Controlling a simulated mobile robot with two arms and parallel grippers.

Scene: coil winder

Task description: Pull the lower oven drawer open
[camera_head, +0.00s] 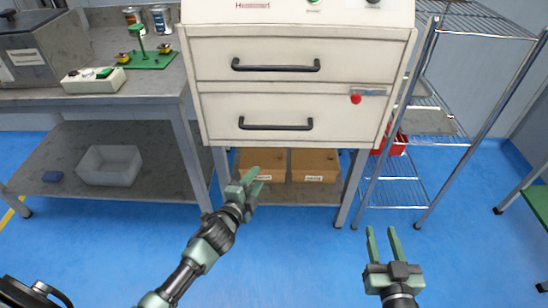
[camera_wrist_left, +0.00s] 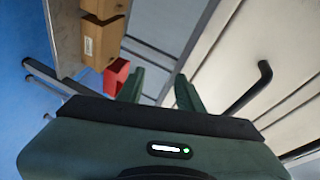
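The cream oven cabinet has two drawers, one above the other, both flush with the front. The lower oven drawer (camera_head: 290,105) has a black bar handle (camera_head: 275,126). My left gripper (camera_head: 257,177) is below and in front of that handle, apart from it, with its fingers pointing up and right. In the left wrist view its two green fingers (camera_wrist_left: 160,88) are spread with nothing between them, and a black handle (camera_wrist_left: 250,90) shows to their right. My right gripper (camera_head: 380,232) is open and empty, low in front of the oven's right side.
The upper drawer has its own black handle (camera_head: 275,67). A red knob (camera_head: 356,99) sits on the lower drawer's right. Cardboard boxes (camera_head: 315,164) stand under the oven. A grey workbench (camera_head: 100,99) is at left, a wire shelf rack (camera_head: 395,192) at right. The blue floor in front is clear.

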